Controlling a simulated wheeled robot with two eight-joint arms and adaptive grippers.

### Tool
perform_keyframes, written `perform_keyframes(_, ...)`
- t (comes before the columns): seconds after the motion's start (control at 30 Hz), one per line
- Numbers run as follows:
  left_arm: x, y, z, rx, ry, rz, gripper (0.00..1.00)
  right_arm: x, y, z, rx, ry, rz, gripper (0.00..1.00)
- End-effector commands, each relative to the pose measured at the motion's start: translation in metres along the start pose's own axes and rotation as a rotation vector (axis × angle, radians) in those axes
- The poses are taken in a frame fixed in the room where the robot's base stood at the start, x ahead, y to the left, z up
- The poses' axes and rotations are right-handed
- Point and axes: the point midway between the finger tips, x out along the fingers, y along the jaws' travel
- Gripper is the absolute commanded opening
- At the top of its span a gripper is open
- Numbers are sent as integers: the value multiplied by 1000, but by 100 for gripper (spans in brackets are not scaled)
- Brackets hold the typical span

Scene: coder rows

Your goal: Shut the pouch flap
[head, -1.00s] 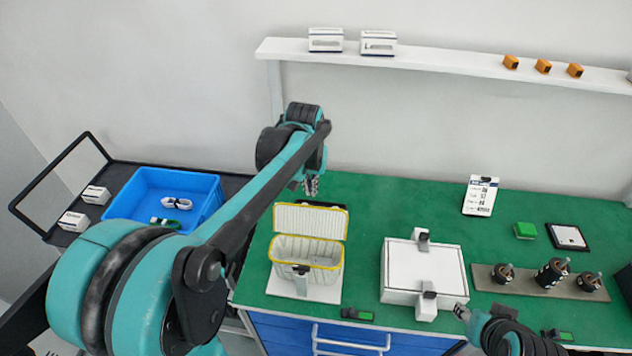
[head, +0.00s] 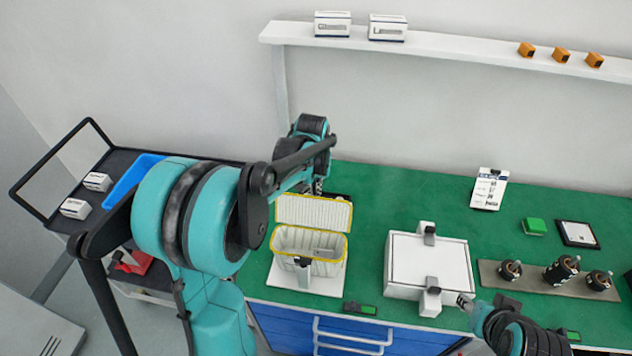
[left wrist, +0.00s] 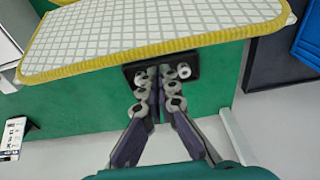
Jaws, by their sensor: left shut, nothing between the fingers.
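The pouch (head: 297,262) is white and quilted with yellow trim, and stands on a white base near the left of the green bench. Its flap (head: 313,213) is open and stands up at the back edge. In the left wrist view the flap (left wrist: 150,27) spans the top of the picture. My left gripper (head: 318,187) is behind the flap, by its upper right corner, shut and empty. Its fingers (left wrist: 158,78) also show below the flap's yellow edge; whether they touch it I cannot tell. My right gripper (head: 464,301) is beside the white box, its jaws too small to read.
A white box (head: 418,260) with dark-topped clamps stands right of the pouch. Dark knobs stand on a grey strip (head: 535,285) at right. A dark plate (left wrist: 185,69) is near my left fingertips.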

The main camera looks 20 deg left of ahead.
Motion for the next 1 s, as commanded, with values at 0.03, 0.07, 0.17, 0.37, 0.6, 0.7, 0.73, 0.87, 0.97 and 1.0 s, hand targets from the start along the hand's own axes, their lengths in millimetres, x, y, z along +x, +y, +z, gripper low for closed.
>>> perform_keyframes(0.03, -2, 0, 6, 0, 0, 0, 0, 1, 0, 1, 0, 0, 0, 40)
perform_keyframes(0.07, -3, 0, 9, 0, 0, 0, 0, 1, 0, 1, 0, 0, 0, 40)
perform_keyframes(0.17, -6, 0, 15, 0, 0, 0, 0, 1, 0, 1, 0, 0, 0, 40)
perform_keyframes(0.37, -7, 0, 18, 0, 0, 0, 0, 1, 0, 1, 0, 0, 0, 40)
perform_keyframes(0.6, -8, 0, 18, 0, 2, 0, 0, 1, 0, 1, 0, 0, 0, 40)
perform_keyframes(0.7, -8, 0, 18, 0, 12, 0, 0, 1, 0, 1, 0, 0, 0, 40)
perform_keyframes(0.73, -9, 0, 19, 0, 18, 0, 0, 1, 0, 1, 0, 0, 0, 40)
perform_keyframes(0.87, -11, 0, 20, 0, 49, 0, 0, 0, 0, 0, 0, 0, 0, 40)
perform_keyframes(0.97, -12, 0, 21, 0, 61, 0, 0, 0, 0, 0, 0, 0, 0, 40)
perform_keyframes(1.0, -12, 0, 21, 0, 67, 0, 0, -1, 0, 0, 0, 0, 0, 40)
